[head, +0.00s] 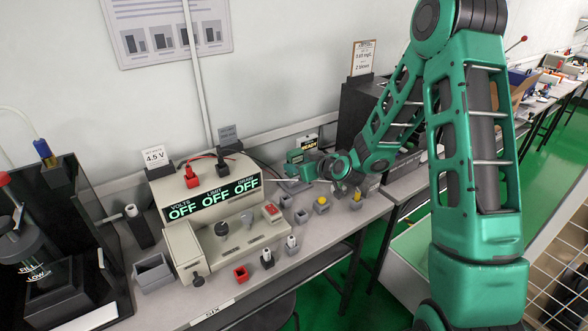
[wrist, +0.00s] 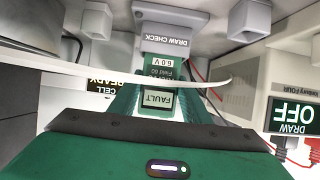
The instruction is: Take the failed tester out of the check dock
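The failed tester (wrist: 158,88) is a green handheld unit with a grey face. In the wrist view it shows FAULT and 6.0 V and sits against the grey check dock (wrist: 178,42), labelled DRAW CHECK. In the head view small green parts (head: 295,156) show at the dock area, beside the end of my arm. My gripper (head: 330,165) is at the tester, low over the back of the bench. Its green housing fills the bottom of the wrist view, with green slanted parts either side of the tester. Its fingertips are not clear, so I cannot tell whether they touch it.
The bench unit (head: 213,201) with OFF displays stands left of my gripper. Small grey holders (head: 301,216) and a yellow-topped piece (head: 321,203) stand in front. A pale curved strip (wrist: 80,68) crosses the wrist view. A dark box (head: 360,108) stands behind my arm.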

